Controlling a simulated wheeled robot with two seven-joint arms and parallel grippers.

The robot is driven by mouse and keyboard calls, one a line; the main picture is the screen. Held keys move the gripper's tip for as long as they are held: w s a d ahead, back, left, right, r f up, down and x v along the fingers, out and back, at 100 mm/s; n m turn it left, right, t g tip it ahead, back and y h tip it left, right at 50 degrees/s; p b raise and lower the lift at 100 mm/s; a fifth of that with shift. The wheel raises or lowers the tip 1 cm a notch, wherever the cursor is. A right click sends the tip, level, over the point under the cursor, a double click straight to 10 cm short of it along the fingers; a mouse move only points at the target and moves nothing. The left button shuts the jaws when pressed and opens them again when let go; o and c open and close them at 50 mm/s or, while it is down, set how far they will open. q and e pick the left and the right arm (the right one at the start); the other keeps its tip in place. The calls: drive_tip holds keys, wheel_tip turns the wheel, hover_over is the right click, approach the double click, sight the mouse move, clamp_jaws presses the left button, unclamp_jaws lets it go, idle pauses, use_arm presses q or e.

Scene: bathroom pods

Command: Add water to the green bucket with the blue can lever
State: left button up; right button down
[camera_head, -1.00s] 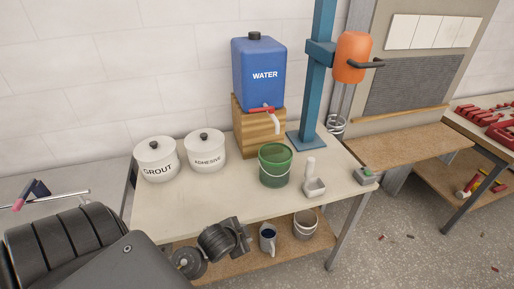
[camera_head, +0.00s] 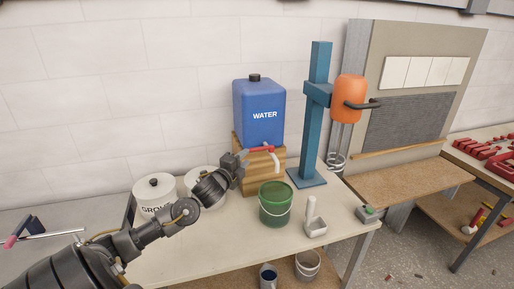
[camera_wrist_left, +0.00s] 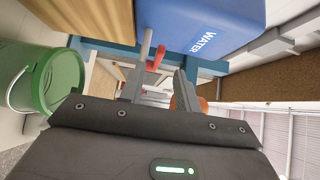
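The blue water can (camera_head: 258,112) stands on a wooden block (camera_head: 243,177) at the back of the table. Its red lever (camera_head: 262,149) sits low on its front, above a pale spout (camera_head: 274,160). The green bucket (camera_head: 274,208) stands upright on the table below the spout; its inside is too dark to tell any water. My left gripper (camera_head: 241,157) is beside the lever, just left of it. In the left wrist view its fingers (camera_wrist_left: 158,88) are open and empty, with the red lever (camera_wrist_left: 155,58) beyond the gap. My right gripper is out of view.
The grout tub (camera_head: 154,197) and the adhesive tub (camera_head: 197,180) stand at the left, the latter partly behind my arm. A blue mixer stand (camera_head: 317,120) with an orange mixer (camera_head: 350,98) rises at the right.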

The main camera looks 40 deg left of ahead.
sight(257, 148)
use_arm(q)
drive_tip(key=w+p, duration=0.1)
drive_tip(key=w, duration=0.2)
drive_tip(key=w+a+p, duration=0.1)
drive_tip(key=w, duration=0.1)
drive_tip(key=w+p, duration=0.1)
drive_tip(key=w, duration=0.2)
drive_tip(key=shift+w+a, duration=0.25)
drive_tip(key=shift+w, duration=0.05)
drive_tip(key=shift+w+a+f, duration=0.1)
drive_tip(key=shift+w, duration=0.5)
drive_tip(key=shift+c, duration=0.4)
clamp_jaws()
